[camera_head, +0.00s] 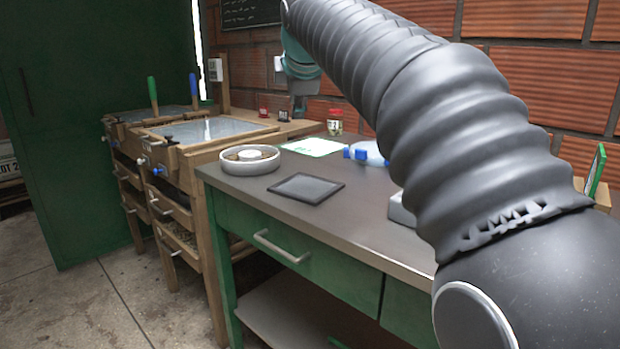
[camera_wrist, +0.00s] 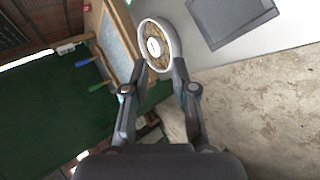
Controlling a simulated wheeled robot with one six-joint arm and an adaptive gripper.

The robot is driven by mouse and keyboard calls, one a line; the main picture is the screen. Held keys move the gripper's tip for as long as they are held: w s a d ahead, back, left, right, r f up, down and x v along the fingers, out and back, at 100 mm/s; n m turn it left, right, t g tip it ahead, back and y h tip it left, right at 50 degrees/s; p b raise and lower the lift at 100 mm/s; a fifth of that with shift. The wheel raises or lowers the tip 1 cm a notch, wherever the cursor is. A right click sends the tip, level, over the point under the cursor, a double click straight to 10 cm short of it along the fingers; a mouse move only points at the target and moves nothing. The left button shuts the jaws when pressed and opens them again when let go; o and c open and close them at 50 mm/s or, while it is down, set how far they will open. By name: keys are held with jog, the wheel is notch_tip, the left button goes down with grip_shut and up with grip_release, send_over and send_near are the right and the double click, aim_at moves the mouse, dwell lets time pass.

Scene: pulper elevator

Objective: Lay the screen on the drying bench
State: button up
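A dark flat square with a raised rim (camera_head: 306,188) lies on the grey tabletop; it also shows at the top of the wrist view (camera_wrist: 232,20). I cannot tell for sure whether it is the screen. A round pale-rimmed dish or sieve (camera_head: 232,166) with a white disc inside sits left of it. Wooden benches with pale mesh-like tops (camera_head: 225,126) stand at the left; one may be the drying bench. My gripper (camera_wrist: 159,63) is open and empty, its fingertips apart, with the round dish beyond them in the wrist view. In the head view my arm hides part of the table.
A green sheet (camera_head: 312,147), a small jar (camera_head: 335,122) and a blue-and-white item (camera_head: 366,153) stand toward the table's back. A brick wall (camera_head: 530,75) is behind. A green door (camera_head: 100,150) is at the left.

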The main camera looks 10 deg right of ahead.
jog(key=s+d+f+m+g, duration=0.2)
jog(key=s+f+m, duration=0.6)
jog(key=s+f, duration=0.8)
jog(key=s+d+f+m+g, duration=0.2)
jog(key=s+f+m, duration=0.7)
jog(key=s+f, duration=0.8)
jog(key=shift+f+y, duration=0.2)
jog(key=shift+y, duration=0.1)
